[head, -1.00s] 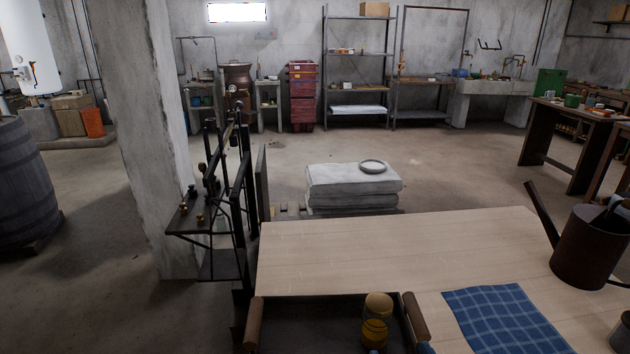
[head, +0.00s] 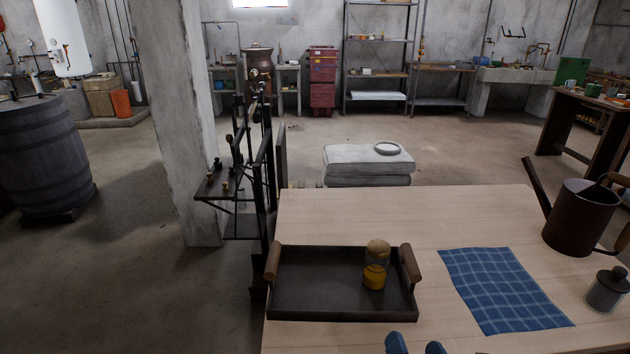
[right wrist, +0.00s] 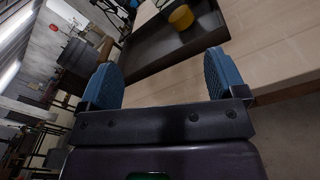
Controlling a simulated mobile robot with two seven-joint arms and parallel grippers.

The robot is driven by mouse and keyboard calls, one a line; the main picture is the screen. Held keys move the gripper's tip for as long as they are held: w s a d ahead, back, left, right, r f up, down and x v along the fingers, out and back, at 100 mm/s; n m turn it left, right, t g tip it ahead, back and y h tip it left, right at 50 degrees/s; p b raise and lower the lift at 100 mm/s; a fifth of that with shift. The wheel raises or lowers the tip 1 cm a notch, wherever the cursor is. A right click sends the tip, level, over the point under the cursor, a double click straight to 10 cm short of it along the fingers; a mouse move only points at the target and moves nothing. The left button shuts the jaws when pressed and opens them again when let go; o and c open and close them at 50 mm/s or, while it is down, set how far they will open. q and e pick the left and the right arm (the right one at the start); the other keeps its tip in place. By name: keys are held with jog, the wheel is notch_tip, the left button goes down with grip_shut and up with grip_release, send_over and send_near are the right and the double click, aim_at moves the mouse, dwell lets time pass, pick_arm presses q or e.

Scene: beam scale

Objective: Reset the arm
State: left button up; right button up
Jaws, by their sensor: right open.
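My right gripper (head: 415,346) shows only as two blue fingertips at the bottom edge of the head view. In the right wrist view its two blue fingers (right wrist: 163,82) stand wide apart with nothing between them. The beam scale (head: 257,165), a dark metal frame with small brass weights (head: 217,175) on its side shelf, stands at the table's left edge. A dark tray (head: 320,290) with wooden handles lies on the table, in front of the right gripper. A yellow jar with a cork-coloured lid (head: 375,270) stands in the tray. My left gripper is out of view.
The wooden table (head: 400,215) has free room behind the tray. A blue checked cloth (head: 505,290), a brown watering can (head: 577,220) and a lidded glass jar (head: 606,290) are on its right. Stacked sacks (head: 365,168) lie beyond it. A concrete pillar (head: 180,120) and a barrel (head: 42,155) stand left.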

jog(key=s+d+f+m+g, duration=0.2)
jog(key=f+m, duration=0.4)
jog(key=m, duration=0.8)
jog(key=s+d+f+m+g+h, duration=0.1)
jog(key=s+d+f+m+g, duration=0.2)
jog(key=m, duration=1.1)
jog(key=s+d+f, duration=0.2)
jog(key=s+f, duration=0.1)
jog(key=s, duration=0.1)
jog(key=shift+s+m, duration=0.25)
jog(key=shift+m, duration=0.15)
jog(key=shift+m+g+h, duration=0.4)
jog(key=shift+m+g, duration=0.3)
jog(key=shift+m, duration=0.1)
jog(key=s+d+f, duration=0.1)
jog(key=s, duration=0.1)
jog(key=s+f, duration=0.1)
jog(key=s, duration=0.1)
jog(key=s+d+f, duration=0.1)
jog(key=s, duration=0.1)
jog(key=shift+s+d+f, duration=0.3)
jog(key=shift+s+d, duration=0.05)
jog(key=shift+c, duration=0.3)
